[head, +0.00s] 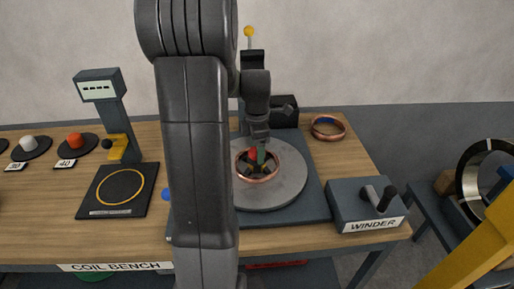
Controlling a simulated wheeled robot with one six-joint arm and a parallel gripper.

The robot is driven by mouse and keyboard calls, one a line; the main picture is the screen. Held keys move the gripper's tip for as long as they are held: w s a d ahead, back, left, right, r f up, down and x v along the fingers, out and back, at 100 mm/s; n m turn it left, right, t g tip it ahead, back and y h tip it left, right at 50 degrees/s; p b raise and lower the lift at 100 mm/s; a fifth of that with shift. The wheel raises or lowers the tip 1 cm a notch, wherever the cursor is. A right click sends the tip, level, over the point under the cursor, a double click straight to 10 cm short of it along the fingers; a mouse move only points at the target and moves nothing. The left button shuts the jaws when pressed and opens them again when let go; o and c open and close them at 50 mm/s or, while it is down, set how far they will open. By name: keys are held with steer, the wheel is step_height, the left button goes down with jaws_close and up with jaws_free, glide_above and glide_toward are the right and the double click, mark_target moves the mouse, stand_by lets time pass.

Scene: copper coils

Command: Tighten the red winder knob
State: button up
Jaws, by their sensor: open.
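The red winder knob (252,155) shows as a small red patch at the middle of the round grey turntable plate (288,190). A copper coil (258,180) lies around the dark hub under it. My gripper (258,152) points down over the hub, right at the knob, with its jaws open. The fingers hide part of the knob, and I cannot tell whether they touch it. My arm also covers the left side of the plate.
A box marked WINDER (366,212) with a dark lever stands at right. Another copper coil (327,127) lies at the back right. A gauge post (118,115) and black pad (100,205) stand left. Red and white knobs sit on discs at far left. A yellow bar crosses the lower right.

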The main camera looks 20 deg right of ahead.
steer(key=shift+f, duration=0.1)
steer(key=c, duration=1)
